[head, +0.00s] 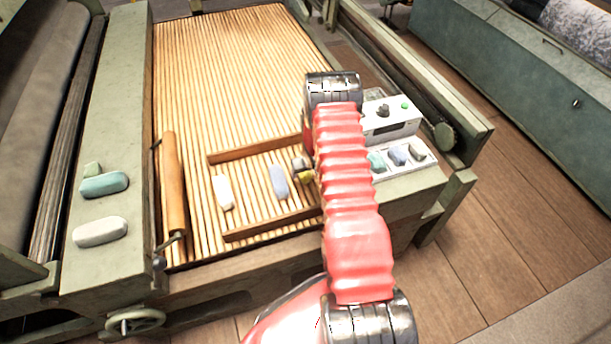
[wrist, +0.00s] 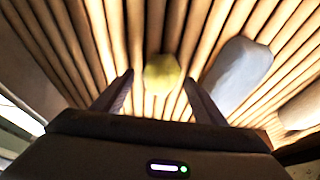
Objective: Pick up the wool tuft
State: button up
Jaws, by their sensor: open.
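A small rounded yellow wool tuft (wrist: 162,74) lies on the wooden slats (wrist: 110,30). In the wrist view it shows just beyond and between the fingertips of my gripper (wrist: 158,82), which is open with nothing held. In the head view the tuft (head: 305,177) is partly hidden by my red arm and gripper (head: 300,168). Whether the fingers touch it, I cannot tell. A pale blue-grey piece (wrist: 240,72) lies right of the tuft in the wrist view; in the head view it is to its left (head: 278,183).
A white piece (head: 223,192) lies on the slats between two wooden bars (head: 255,149). A wooden roller (head: 174,185) stands left. Teal (head: 104,185) and white (head: 100,231) pieces rest on the left frame. A compartmented tray (head: 425,162) and a white box (head: 393,122) sit right.

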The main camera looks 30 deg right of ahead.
aim_at(305, 173)
jog(key=shift+w+f, duration=0.1)
jog(key=shift+c, duration=0.5)
jog(key=c, duration=1)
jog(key=shift+r, duration=0.2)
notch_tip(305, 173, up, 10)
jog(key=shift+f, duration=0.2)
dwell(0.4)
dwell(0.5)
